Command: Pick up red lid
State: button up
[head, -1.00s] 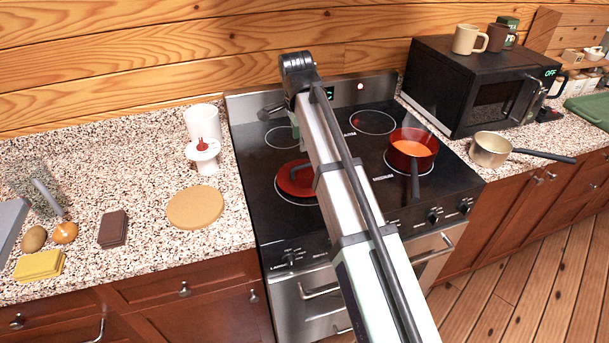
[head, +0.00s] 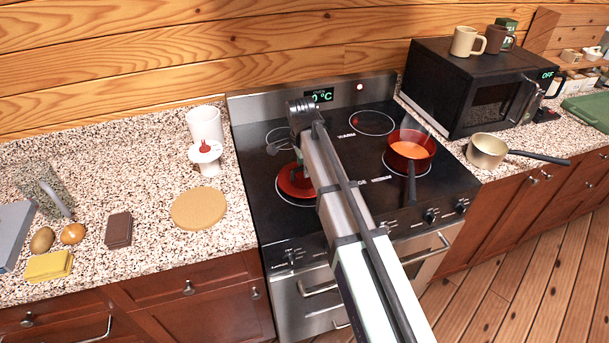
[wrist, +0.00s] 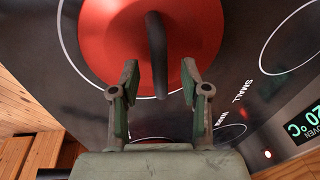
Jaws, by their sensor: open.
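The red lid (head: 292,183) lies on the front-left burner of the black cooktop, partly hidden by my arm in the head view. In the wrist view the red lid (wrist: 188,40) fills the upper middle, with its dark upright handle (wrist: 157,55) at its centre. My gripper (wrist: 160,82) is open, with one green finger on each side of the near end of the handle. The handle appears between the fingertips, with a gap on both sides. The fingertips overlap the lid's near edge in the picture; I cannot tell whether they touch it.
A red pot (head: 410,152) with orange contents stands on the front-right burner, its handle toward the front. A small pan (head: 487,150) sits on the counter to the right. A round tan board (head: 199,208) and a white cup (head: 205,125) are on the left counter.

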jog(key=shift+w+f, duration=0.15)
jog(key=shift+f, duration=0.6)
grip_shut()
jog(key=shift+r, duration=0.15)
